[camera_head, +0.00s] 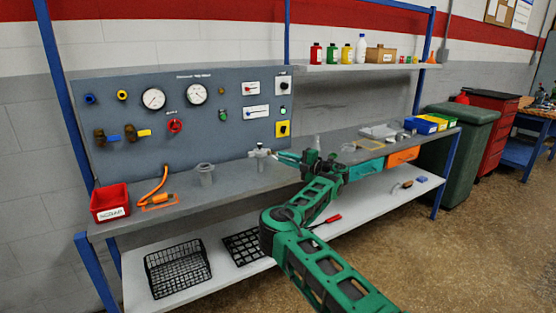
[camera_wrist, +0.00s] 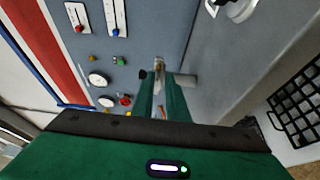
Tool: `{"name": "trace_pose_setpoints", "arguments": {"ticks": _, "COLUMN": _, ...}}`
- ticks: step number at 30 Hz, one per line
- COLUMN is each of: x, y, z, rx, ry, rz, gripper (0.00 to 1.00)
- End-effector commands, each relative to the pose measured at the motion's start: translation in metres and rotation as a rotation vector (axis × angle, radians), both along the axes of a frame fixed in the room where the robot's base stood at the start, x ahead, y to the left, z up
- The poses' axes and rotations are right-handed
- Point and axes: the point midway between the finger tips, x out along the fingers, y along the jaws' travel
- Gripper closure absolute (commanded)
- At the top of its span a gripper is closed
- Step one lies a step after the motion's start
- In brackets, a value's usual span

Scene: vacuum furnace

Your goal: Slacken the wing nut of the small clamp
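The small clamp (camera_head: 259,152) stands on the grey bench below the gauge panel, as a pale metal fitting on a short upright. In the wrist view, a small brass-coloured part (camera_wrist: 159,65) of it lies at the fingertips, with a grey cylinder to its right and a black knob to its left. The wing nut's shape is too small to make out. My gripper (camera_head: 276,154) reaches in from the right at the clamp's height. In the wrist view its two green fingers (camera_wrist: 161,84) stand a narrow gap apart; whether they touch the part is unclear.
An orange hose tool (camera_head: 158,197) and a red bin (camera_head: 109,203) are farther left. The gauge panel (camera_head: 215,125) rises behind. Black wire baskets (camera_head: 178,267) sit on the lower shelf. Orange and teal drawers are right.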

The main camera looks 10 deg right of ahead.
Motion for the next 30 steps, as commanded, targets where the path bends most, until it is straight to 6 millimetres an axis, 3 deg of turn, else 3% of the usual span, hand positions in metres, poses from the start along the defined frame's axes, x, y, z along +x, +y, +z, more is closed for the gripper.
{"name": "trace_pose_setpoints", "arguments": {"ticks": 6, "x": -0.030, "y": -0.026, "z": -0.001, "rx": 0.002, "ry": 0.001, "rz": -0.002, "gripper": 0.87}}
{"name": "trace_pose_setpoints", "arguments": {"ticks": 12, "x": -0.045, "y": -0.039, "z": -0.002, "rx": 0.002, "ry": 0.003, "rz": 0.000, "gripper": 0.87}}
{"name": "trace_pose_setpoints", "arguments": {"ticks": 25, "x": -0.048, "y": -0.043, "z": -0.001, "rx": 0.004, "ry": 0.001, "rz": -0.004, "gripper": 0.87}}
{"name": "trace_pose_setpoints", "arguments": {"ticks": 28, "x": -0.045, "y": -0.058, "z": 0.011, "rx": 0.024, "ry": -0.015, "rz": -0.047, "gripper": 0.87}}
{"name": "trace_pose_setpoints", "arguments": {"ticks": 30, "x": -0.043, "y": -0.080, "z": 0.028, "rx": 0.055, "ry": -0.035, "rz": -0.110, "gripper": 0.87}}
